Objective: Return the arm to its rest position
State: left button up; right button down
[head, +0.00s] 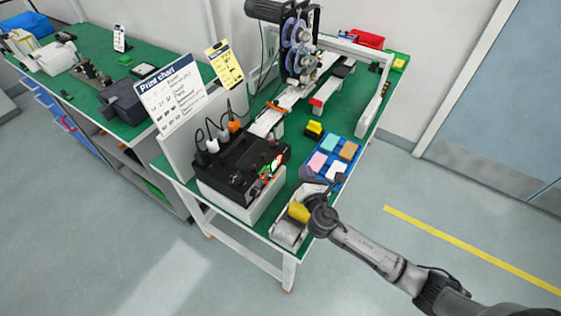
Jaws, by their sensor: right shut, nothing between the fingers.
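My right arm reaches in from the lower right, over the front right corner of the green-topped table (262,212). My right gripper (330,184) is at its end, small and dark, near the front edge of the blue tray (357,149). It is shut with nothing between the fingers. Below it, a grey and yellow roll-like item (289,232) sits in a white holder at the table's front edge, partly hidden by my wrist. My left gripper is not in view.
A black machine (240,165) with cables stands left of the tray. A coder unit with blue reels (297,45) stands over a white conveyor behind. A yellow and black block (314,128) lies near the tray. Floor right of the table is clear, with a yellow line (470,250).

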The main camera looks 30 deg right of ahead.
dwell(0.5)
